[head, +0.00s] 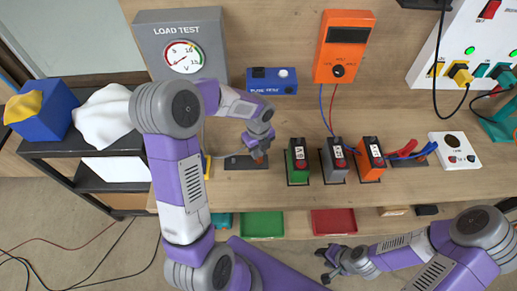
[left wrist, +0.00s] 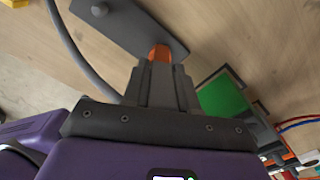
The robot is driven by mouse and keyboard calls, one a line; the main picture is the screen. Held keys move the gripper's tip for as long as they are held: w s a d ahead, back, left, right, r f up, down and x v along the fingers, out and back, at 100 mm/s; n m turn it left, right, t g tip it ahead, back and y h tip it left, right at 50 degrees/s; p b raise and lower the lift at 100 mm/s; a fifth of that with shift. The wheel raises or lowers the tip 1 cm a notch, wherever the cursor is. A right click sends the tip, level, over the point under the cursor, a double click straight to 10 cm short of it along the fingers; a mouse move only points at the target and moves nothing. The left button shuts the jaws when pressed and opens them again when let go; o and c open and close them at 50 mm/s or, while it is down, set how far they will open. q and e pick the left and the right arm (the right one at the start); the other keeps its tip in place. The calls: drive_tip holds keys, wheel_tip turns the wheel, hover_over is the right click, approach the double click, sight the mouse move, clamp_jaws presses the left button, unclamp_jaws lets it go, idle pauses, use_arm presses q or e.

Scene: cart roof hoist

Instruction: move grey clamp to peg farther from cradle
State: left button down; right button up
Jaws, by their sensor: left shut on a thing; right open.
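My left gripper (head: 260,150) is shut on the grey clamp at the right end of a dark plate (head: 233,164). The clamp's orange tip (left wrist: 160,52) shows between the fingers in the left wrist view; most of its body is hidden. A grey cable (left wrist: 78,52) runs to it. A bare peg (left wrist: 99,8) stands at the plate's other end. Whether the clamp touches the plate or the peg under it, I cannot tell. Green (head: 298,160), grey (head: 334,160) and orange (head: 370,158) batteries stand right of the plate. My right gripper (head: 329,265) is open and empty at the front.
A load-test box (head: 182,45), blue box (head: 271,81) and orange meter (head: 344,45) stand behind. Red and blue clamps (head: 405,150) lie right of the batteries. Green (head: 262,225) and red (head: 334,222) trays sit at the front.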

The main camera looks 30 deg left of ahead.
use_arm(q)
drive_tip(key=shift+f, duration=0.15)
drive_tip(key=c, duration=1.3)
unclamp_jaws()
drive_tip(key=shift+c, duration=0.2)
drive_tip(key=o, duration=0.5)
drive_tip(key=shift+o, duration=0.2)
drive_tip(key=shift+r+p, duration=0.6)
drive_tip(key=shift+r, duration=3.15)
drive_tip(key=shift+r, duration=0.1)
